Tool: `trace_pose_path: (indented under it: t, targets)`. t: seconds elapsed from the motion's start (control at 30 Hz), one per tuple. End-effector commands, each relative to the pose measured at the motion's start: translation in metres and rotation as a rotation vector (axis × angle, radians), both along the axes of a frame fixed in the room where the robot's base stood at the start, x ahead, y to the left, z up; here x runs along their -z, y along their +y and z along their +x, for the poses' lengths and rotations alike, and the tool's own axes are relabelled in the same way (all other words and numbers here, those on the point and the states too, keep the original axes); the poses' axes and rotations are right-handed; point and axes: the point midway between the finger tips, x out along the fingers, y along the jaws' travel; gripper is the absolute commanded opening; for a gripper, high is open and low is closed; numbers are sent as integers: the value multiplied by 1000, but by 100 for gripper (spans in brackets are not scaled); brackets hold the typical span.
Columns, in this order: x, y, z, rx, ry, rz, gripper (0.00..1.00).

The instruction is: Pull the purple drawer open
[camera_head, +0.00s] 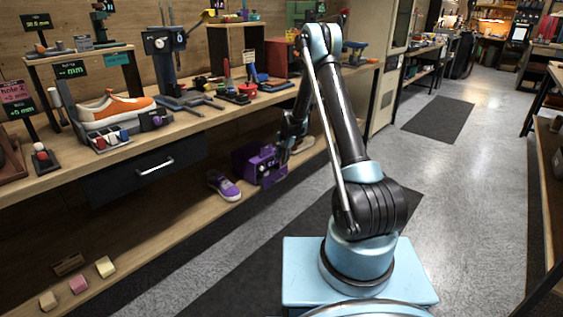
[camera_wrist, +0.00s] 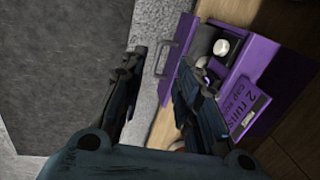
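The purple drawer unit (camera_head: 251,160) stands on the low wooden shelf in the head view, partly behind my gripper (camera_head: 284,154). In the wrist view, the purple drawer front (camera_wrist: 177,40) carries a pale grey bar handle (camera_wrist: 159,58). Behind the front, a dark space holds a round whitish thing (camera_wrist: 221,47); how far the drawer stands out is hard to tell. A purple panel (camera_wrist: 245,95) with lettering lies to the right. My gripper (camera_wrist: 160,68) is open, with its two fingers apart. The handle appears in the gap near the fingertips; I cannot tell whether they touch it.
A purple sneaker (camera_head: 223,186) lies on the low shelf left of the unit. The workbench (camera_head: 185,128) above holds an orange and white sneaker (camera_head: 116,108) and tools. A black drawer (camera_head: 140,170) hangs beneath it. The floor (camera_head: 445,190) to the right is clear.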

Motion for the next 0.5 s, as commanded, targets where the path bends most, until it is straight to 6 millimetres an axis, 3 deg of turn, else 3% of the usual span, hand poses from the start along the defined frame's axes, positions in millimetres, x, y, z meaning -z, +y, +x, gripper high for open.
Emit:
trace_pose_path:
  t: [0.17,0.5]
  targets:
    - [-18,-3,-2,1,0,0,30]
    - [-75,-13,-7,0,1,1,30]
